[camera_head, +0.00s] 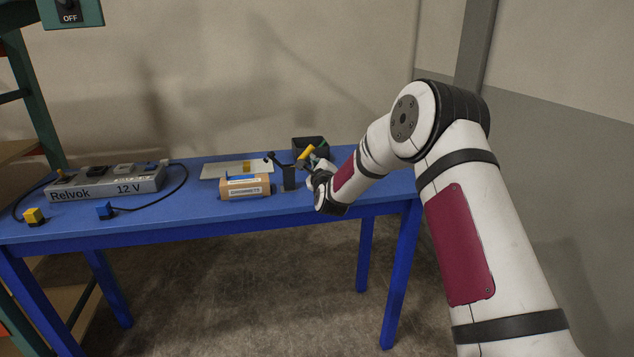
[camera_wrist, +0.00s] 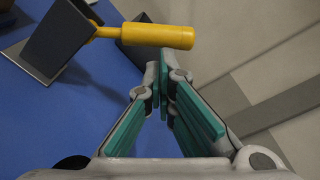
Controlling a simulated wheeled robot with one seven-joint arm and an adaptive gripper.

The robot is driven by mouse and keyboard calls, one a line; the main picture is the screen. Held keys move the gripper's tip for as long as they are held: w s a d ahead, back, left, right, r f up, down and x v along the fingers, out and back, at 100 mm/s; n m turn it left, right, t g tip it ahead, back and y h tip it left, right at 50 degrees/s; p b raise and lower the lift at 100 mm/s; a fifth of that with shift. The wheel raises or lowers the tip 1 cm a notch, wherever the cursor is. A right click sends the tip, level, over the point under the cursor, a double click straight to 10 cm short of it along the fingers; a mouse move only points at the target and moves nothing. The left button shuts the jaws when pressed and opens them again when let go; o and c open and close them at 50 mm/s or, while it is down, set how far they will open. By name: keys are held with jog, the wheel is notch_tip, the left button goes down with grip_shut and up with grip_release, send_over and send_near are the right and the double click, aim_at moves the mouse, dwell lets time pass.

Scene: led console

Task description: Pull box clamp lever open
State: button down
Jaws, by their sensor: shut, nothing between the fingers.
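The clamp has a dark post (camera_head: 289,179) on the blue table, beside the cardboard box (camera_head: 245,194). Its yellow lever (camera_head: 307,152) slants up to the right in the head view. In the wrist view the yellow lever (camera_wrist: 158,36) sticks out sideways from the dark post (camera_wrist: 62,38). My gripper (camera_wrist: 164,66) is shut and empty, its teal-padded fingers meeting at the tips. The fingertips point toward the lever and appear just below it in the picture. I cannot tell if they touch it. In the head view my wrist partly hides the fingers.
A black open bin (camera_head: 310,143) stands behind the lever. A pale flat plate (camera_head: 222,168) lies behind the box. A grey 12 V console (camera_head: 105,184) with cables and yellow and blue plugs is at the left. The blue table's (camera_head: 190,217) front strip is mostly clear.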

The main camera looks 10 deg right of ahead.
aim_at(307, 151)
jog(key=a+r+n+b, duration=0.1)
jog(key=n, duration=0.1)
jog(key=a+r+n+b, duration=0.1)
jog(key=n, duration=0.1)
jog(key=shift+r, duration=0.25)
jog(key=shift+a+r, duration=0.15)
jog(key=shift+a, duration=0.1)
jog(key=shift+s+b, duration=0.1)
jog(key=shift+b, duration=0.2)
dwell(0.3)
